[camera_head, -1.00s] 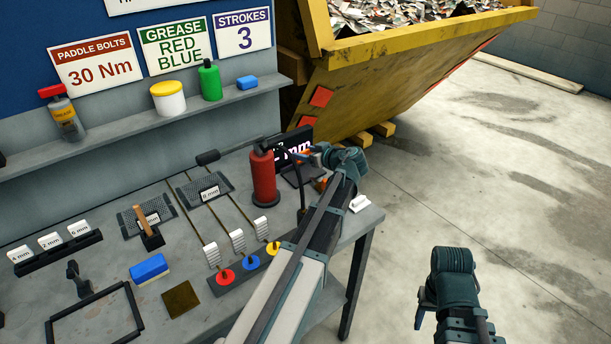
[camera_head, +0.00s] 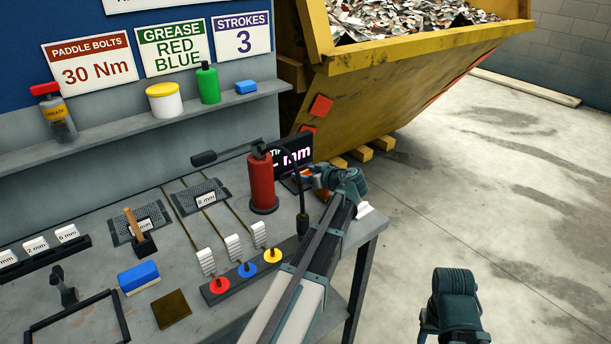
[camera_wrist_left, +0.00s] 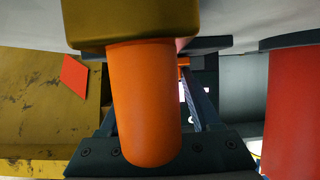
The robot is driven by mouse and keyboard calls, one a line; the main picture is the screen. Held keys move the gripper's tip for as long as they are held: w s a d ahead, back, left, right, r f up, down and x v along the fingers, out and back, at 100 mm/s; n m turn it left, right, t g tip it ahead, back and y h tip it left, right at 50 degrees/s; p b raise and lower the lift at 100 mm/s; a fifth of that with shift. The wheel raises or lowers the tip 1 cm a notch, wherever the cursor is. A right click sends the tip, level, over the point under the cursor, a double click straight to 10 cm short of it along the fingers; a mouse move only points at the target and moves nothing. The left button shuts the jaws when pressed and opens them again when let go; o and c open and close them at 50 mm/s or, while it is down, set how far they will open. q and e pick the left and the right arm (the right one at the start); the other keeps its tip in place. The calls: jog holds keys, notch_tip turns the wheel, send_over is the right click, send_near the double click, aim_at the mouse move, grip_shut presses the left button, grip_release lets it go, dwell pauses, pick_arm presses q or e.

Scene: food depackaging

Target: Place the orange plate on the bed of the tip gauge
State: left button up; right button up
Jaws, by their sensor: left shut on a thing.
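The orange plate (camera_wrist_left: 148,110) shows in the left wrist view as a long round-ended orange piece, with a brass-coloured block covering its upper end. A small bit of orange (camera_head: 308,170) shows at my left gripper (camera_head: 316,178) in the head view. My left gripper is shut on the orange piece, over the far right of the bench. The tip gauge (camera_head: 297,153), with a dark display ending in "mm", stands just behind it. Its bed is mostly hidden, so I cannot tell whether the plate touches it. My right arm (camera_head: 455,290) is at lower right; its fingers cannot be made out.
A red cylinder (camera_head: 261,182) with a black hose stands close left of the gauge and shows at right in the wrist view (camera_wrist_left: 294,110). A yellow skip (camera_head: 400,90) is behind. Blue block (camera_head: 138,275) and brass square (camera_head: 172,308) lie at front left.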

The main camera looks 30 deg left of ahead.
pick_arm(q)
jog(key=shift+f, duration=0.15)
jog(key=o, duration=1.5)
jog(key=shift+c, duration=0.2)
jog(key=shift+r, duration=0.35)
jog(key=p+v, duration=0.4)
jog(key=v, duration=0.8)
jog(key=shift+s+f+p, duration=0.1)
jog(key=shift+p, duration=0.25)
